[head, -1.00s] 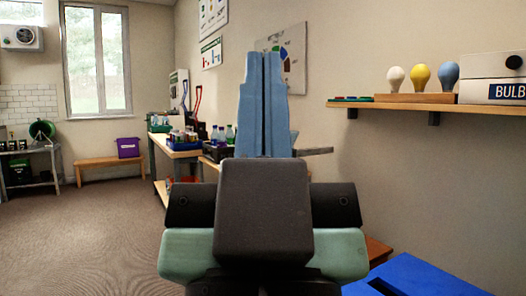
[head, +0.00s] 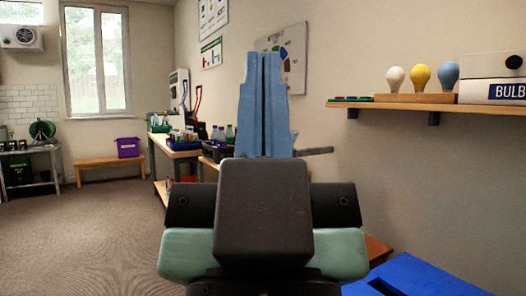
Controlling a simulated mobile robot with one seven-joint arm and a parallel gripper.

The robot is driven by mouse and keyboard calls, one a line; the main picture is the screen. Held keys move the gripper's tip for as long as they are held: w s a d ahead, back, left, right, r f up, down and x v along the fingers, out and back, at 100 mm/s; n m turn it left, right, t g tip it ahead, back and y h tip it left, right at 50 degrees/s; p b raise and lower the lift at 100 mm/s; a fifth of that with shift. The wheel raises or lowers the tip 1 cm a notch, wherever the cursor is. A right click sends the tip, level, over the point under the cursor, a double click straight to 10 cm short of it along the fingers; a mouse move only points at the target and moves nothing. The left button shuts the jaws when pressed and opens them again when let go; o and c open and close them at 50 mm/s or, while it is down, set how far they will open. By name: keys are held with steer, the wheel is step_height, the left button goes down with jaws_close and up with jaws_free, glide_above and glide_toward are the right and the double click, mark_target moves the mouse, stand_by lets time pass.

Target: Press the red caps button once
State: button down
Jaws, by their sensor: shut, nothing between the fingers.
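My gripper (head: 266,58) is in the middle of the head view, its two blue fingers side by side, pointing up and closed together with nothing between them. No red caps button can be made out for certain. Small flat green, red and blue pieces (head: 352,99) lie at the left end of the wall shelf, to the right of my gripper; they are too small to tell whether one is a button. My gripper is apart from them. My arm and fingers hide part of the wall and the bench behind.
The wall shelf (head: 400,106) also bears white, yellow and blue bulbs (head: 421,78) and a box marked BULB (head: 492,80). A blue bin lid with a hole (head: 425,278) is at the lower right. A workbench (head: 180,152) stands behind; the floor (head: 90,235) at left is clear.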

step_height(320, 180, up, 37)
steer(key=p, duration=3.7)
steer(key=shift+w+r, duration=0.1)
steer(key=shift+w, duration=0.05)
